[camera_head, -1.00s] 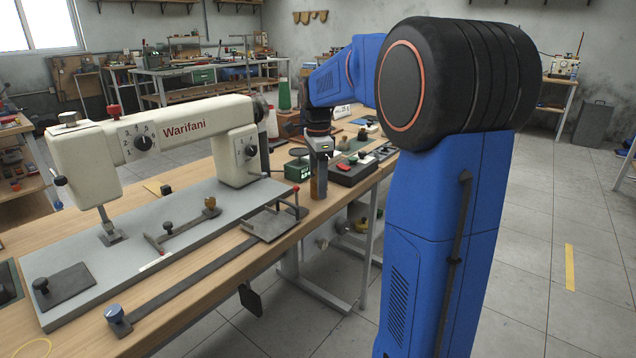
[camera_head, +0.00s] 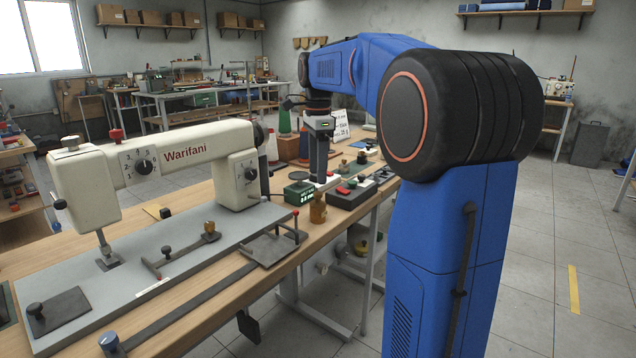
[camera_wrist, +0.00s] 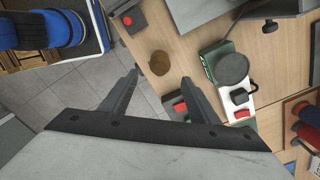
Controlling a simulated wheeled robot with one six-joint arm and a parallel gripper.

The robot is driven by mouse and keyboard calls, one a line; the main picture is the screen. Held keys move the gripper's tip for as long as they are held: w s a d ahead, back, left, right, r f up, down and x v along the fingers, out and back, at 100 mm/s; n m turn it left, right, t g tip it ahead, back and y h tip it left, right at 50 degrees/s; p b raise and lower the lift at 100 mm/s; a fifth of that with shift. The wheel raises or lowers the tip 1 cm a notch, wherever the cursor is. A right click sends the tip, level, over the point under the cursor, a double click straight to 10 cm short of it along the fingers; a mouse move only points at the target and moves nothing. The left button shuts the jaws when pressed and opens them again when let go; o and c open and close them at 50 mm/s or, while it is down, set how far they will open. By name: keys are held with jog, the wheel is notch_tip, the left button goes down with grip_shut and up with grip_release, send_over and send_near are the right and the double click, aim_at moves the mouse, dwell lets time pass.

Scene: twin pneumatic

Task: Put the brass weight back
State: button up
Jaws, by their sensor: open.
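The brass weight (camera_head: 318,208), amber-brown with a narrow knob on top, stands upright near the front edge of the workbench (camera_head: 205,325). In the wrist view it is a round brown shape (camera_wrist: 160,64) on the wood, seen from above. My gripper (camera_head: 318,178) is above it in the head view, fingers pointing down. In the wrist view my gripper (camera_wrist: 161,77) is open, its two fingers apart on either side of the weight's outline, with nothing between them.
A green scale (camera_head: 298,195) with a round dark pan (camera_wrist: 231,68) stands beside the weight.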

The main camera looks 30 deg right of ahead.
jog(key=shift+r, duration=0.2)
jog(key=shift+s+a, duration=0.15)
jog(key=shift+s, duration=0.05)
jog(key=s+a+f+n+t, duration=0.1)
jog(key=s+a+f+n, duration=0.4)
jog(key=s, duration=0.5)
jog(key=s+a+f+n+t, duration=0.2)
jog(key=s+a+f+n, duration=0.3)
jog(key=s+f+n, duration=0.2)
jog(key=s+a+f+n+t, duration=0.1)
jog(key=s+a+f+n, duration=0.4)
jog(key=s, duration=0.8)
notch_tip(320, 180, down, 2)
jog(key=n, duration=0.4)
jog(key=shift+a+t, duration=0.2)
jog(key=shift+t, duration=0.2)
jog(key=shift+c, duration=0.7)
